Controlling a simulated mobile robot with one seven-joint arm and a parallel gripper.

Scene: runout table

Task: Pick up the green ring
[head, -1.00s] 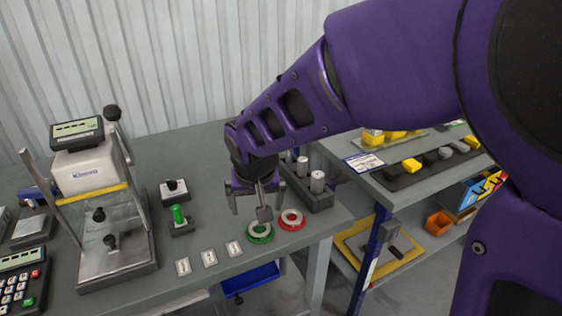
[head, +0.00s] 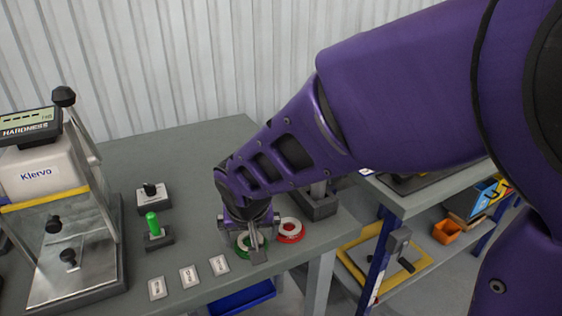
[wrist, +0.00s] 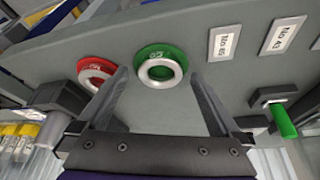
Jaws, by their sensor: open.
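The green ring (head: 240,246) lies on the grey table near its front edge, partly hidden by my gripper in the head view. In the wrist view the green ring (wrist: 146,53) has a silver inner collar and a small label. My gripper (head: 250,238) points down over it, open and empty. In the wrist view the two fingers of my gripper (wrist: 160,76) frame the green ring, one to each side. I cannot tell the exact height of the fingertips above the table.
A red ring (head: 291,238) lies just right of the green one, also in the wrist view (wrist: 87,68). Label cards (head: 189,277) lie to the left. A green-handled plug (head: 153,225) and the hardness tester (head: 50,180) stand further left. A dark block with cylinders (head: 318,205) is behind right.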

